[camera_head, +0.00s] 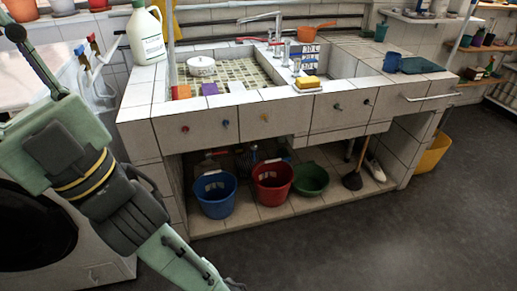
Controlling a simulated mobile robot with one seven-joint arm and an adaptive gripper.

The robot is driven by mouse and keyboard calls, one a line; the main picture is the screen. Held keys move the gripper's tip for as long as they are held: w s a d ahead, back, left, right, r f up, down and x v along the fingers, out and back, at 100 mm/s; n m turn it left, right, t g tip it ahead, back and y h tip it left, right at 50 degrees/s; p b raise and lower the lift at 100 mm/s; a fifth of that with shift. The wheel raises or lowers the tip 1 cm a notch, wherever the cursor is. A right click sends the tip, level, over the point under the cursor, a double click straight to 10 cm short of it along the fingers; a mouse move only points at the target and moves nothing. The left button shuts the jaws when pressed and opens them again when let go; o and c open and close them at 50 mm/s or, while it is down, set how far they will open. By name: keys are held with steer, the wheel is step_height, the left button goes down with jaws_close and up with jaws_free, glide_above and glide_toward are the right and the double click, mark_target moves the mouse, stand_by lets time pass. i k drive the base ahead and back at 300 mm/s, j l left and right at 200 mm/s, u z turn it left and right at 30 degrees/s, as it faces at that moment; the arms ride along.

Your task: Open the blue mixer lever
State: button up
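A chrome mixer tap (265,20) stands at the back of the tiled sink (225,72). A thin red lever (251,40) shows near its base. I cannot clearly make out a blue lever on the tap. A small blue knob (225,124) sits on the sink's front panel, between a dark reddish one and an orange one. My arm comes down from the left, and my gripper (234,284) is at the bottom edge, low in front of the sink and well away from the tap. Its fingers are small and partly cut off, so its opening is unclear.
Blue (215,194), red (272,182) and green (311,180) vessels stand below. A washing machine (30,235) is at left.

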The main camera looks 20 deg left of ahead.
mark_target(297, 61)
steer(key=i+z, duration=0.1)
steer(key=i, duration=0.5)
steer(key=i+j+z, duration=0.1)
steer(key=i, duration=0.45)
steer(key=i+j+z, duration=0.15)
steer(key=i, duration=0.4)
steer(key=i+j+z, duration=0.1)
steer(key=i, duration=0.5)
steer(key=j, duration=0.1)
